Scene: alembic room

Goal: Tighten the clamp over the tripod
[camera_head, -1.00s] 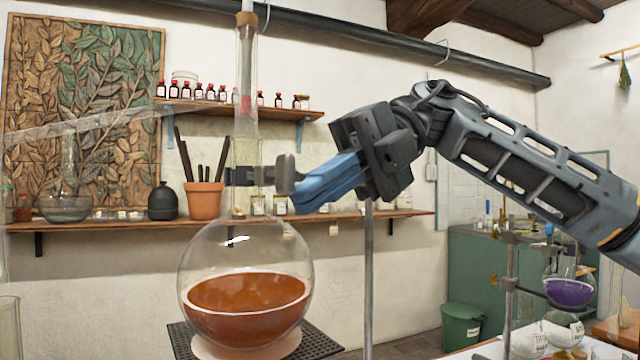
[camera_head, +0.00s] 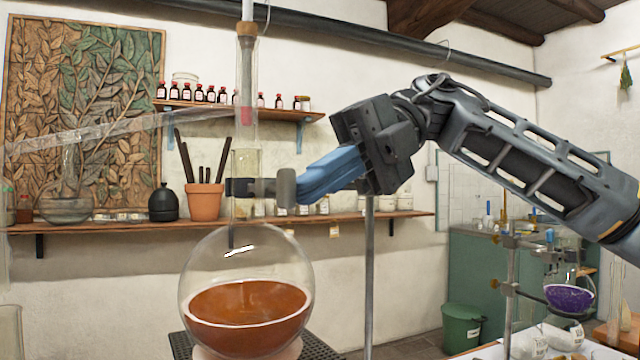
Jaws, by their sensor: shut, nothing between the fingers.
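A dark grey clamp (camera_head: 258,188) sits at the neck of a large round flask (camera_head: 246,290) of orange-brown liquid. The clamp's rounded grey end (camera_head: 286,188) points right, towards my gripper. My gripper (camera_head: 302,190), with blue fingers, is shut and holds nothing. Its fingertips are at the right side of the clamp's end; I cannot tell whether they touch it. A vertical metal rod (camera_head: 369,270) stands below my gripper, and its upper part is hidden behind it. The flask rests on a pale support above a black perforated plate (camera_head: 322,348). No tripod legs can be made out.
A glass tube (camera_head: 247,80) rises above the flask, and a clear glass arm (camera_head: 110,128) slopes off to the left. A wall shelf (camera_head: 395,214) with a terracotta pot (camera_head: 204,201) is behind. Another stand with a purple flask (camera_head: 568,295) is at right.

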